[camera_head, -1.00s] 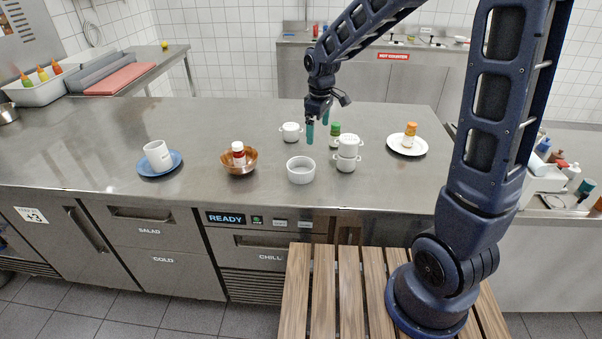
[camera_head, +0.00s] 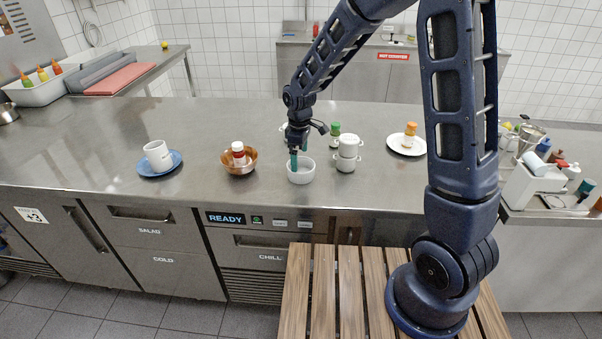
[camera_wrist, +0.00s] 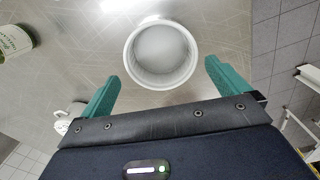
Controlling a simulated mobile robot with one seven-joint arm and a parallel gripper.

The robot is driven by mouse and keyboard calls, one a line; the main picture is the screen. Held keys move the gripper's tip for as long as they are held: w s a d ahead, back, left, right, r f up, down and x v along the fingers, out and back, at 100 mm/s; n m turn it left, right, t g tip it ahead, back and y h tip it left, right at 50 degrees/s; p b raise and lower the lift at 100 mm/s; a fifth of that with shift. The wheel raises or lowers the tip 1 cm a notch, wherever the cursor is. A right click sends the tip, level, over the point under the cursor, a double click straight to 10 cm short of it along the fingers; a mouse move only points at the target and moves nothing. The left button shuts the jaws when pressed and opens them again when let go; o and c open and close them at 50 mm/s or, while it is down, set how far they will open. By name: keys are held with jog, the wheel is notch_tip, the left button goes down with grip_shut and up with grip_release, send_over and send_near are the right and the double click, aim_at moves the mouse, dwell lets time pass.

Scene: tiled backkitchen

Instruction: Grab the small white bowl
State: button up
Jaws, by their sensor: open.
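The small white bowl (camera_head: 301,172) stands upright on the steel counter, near its front edge. In the wrist view the bowl (camera_wrist: 161,84) is empty and lies just beyond and between my fingertips. My gripper (camera_head: 298,156) points down at the bowl's far side in the head view, with a teal fingertip overlapping the rim; I cannot tell whether it touches. In the wrist view my gripper (camera_wrist: 158,76) is open, its two teal fingers wide apart with nothing held between them.
Stacked white cups (camera_head: 347,152) and a green-capped bottle (camera_head: 335,133) stand close to the right. A white mug (camera_head: 157,153) on a blue plate is farther left. A white plate (camera_head: 394,145) is at right.

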aim_at(301, 164)
jog(key=shift+s+d+f, duration=0.1)
jog(key=shift+d+f, duration=0.05)
jog(key=shift+f, duration=1.05)
jog(key=shift+s+d+f, duration=0.1)
jog(key=shift+f, duration=1.05)
jog(key=shift+c, duration=0.2)
jog(key=c, duration=0.9)
jog(key=shift+o, duration=0.2)
jog(key=shift+w+r, duration=0.1)
jog(key=shift+r, duration=0.1)
